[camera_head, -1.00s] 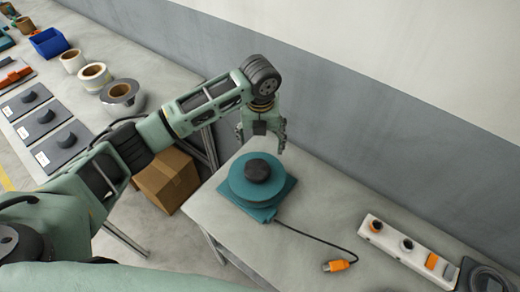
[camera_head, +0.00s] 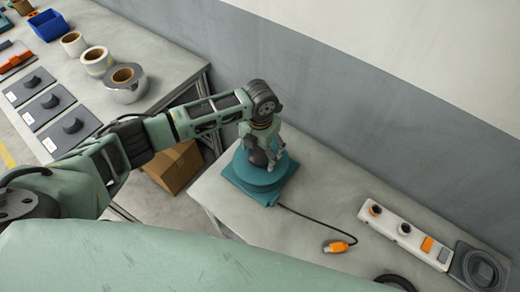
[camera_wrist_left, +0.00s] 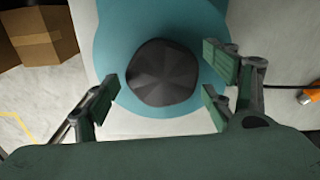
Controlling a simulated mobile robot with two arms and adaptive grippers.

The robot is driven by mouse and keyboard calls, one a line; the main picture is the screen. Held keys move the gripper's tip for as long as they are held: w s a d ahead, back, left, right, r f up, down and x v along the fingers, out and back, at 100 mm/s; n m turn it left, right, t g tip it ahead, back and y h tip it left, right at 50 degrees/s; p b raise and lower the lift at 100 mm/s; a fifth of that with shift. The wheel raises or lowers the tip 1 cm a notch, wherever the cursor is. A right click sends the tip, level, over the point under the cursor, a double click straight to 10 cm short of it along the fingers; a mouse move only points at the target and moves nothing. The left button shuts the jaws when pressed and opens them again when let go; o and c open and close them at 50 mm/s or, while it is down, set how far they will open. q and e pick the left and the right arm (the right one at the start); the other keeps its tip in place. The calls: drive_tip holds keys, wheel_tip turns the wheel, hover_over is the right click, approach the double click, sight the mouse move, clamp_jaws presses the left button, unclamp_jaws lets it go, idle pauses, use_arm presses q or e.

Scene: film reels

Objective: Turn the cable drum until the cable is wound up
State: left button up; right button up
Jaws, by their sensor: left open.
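The teal cable drum (camera_head: 262,176) sits on its square base on the grey table. Its dark knob (camera_wrist_left: 163,73) shows in the middle of the drum in the left wrist view. A black cable (camera_head: 305,218) runs from the base to an orange plug (camera_head: 338,246) lying on the table. My left gripper (camera_head: 266,158) is over the drum, pointing down. In the head view the gripper partly hides the knob.
A white strip with sockets and switches (camera_head: 405,235) lies to the right, beside a dark coiled item (camera_head: 482,270). A cardboard box (camera_head: 175,166) stands on the floor between the tables. The left table holds rolls (camera_head: 97,60), dark plates and a blue bin (camera_head: 48,25).

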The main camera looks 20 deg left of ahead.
use_arm(q)
drive_tip(key=shift+c, duration=0.5)
drive_tip(key=c, duration=1.5)
drive_tip(key=shift+c, duration=0.2)
use_arm(e)
drive_tip(key=shift+a, duration=0.25)
use_arm(q)
drive_tip(key=shift+w, duration=0.1)
use_arm(e)
drive_tip(key=shift+f, duration=0.1)
